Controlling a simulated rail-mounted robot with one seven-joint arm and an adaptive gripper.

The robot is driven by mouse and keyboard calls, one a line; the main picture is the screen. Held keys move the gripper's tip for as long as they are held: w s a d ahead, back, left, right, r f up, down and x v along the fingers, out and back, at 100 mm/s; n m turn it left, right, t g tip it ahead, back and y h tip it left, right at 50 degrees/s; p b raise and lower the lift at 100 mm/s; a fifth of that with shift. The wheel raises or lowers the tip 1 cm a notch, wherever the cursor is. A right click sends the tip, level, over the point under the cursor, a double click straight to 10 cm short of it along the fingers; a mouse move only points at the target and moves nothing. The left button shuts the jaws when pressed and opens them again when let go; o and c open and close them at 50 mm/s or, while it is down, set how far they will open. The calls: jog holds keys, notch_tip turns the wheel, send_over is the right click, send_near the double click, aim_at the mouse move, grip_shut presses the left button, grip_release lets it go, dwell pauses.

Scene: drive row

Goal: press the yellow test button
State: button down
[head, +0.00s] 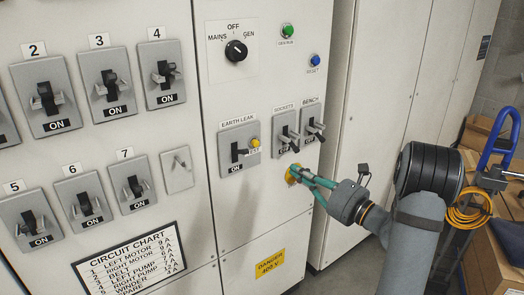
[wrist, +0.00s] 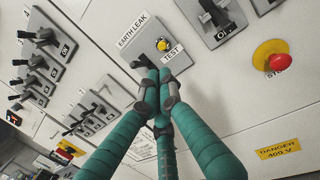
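The yellow test button (head: 255,143) sits at the right side of the grey EARTH LEAK switch plate (head: 226,142), above a TEST label. In the wrist view the button (wrist: 163,45) shows clear of my fingers, just beyond and above their tips. My gripper (head: 297,171) has its teal fingers drawn together with nothing between them. In the head view its tips appear right of and below the button, in front of the yellow-backed stop button. In the wrist view the tips (wrist: 158,76) overlap the lower edge of the earth leak plate. I cannot tell the exact gap to the panel.
A red stop button (wrist: 279,62) on a yellow disc is to the right in the wrist view. The SOCKETS (head: 286,133) and BENCH (head: 313,124) levers stand out right of the test button. A rotary selector (head: 236,51) is above. Several ON breakers fill the left panel.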

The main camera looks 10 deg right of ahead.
jog(key=p, duration=0.4)
send_near(254, 145)
jog(key=x, duration=0.5)
jog(key=shift+r, duration=0.1)
jog(key=shift+x, duration=0.8)
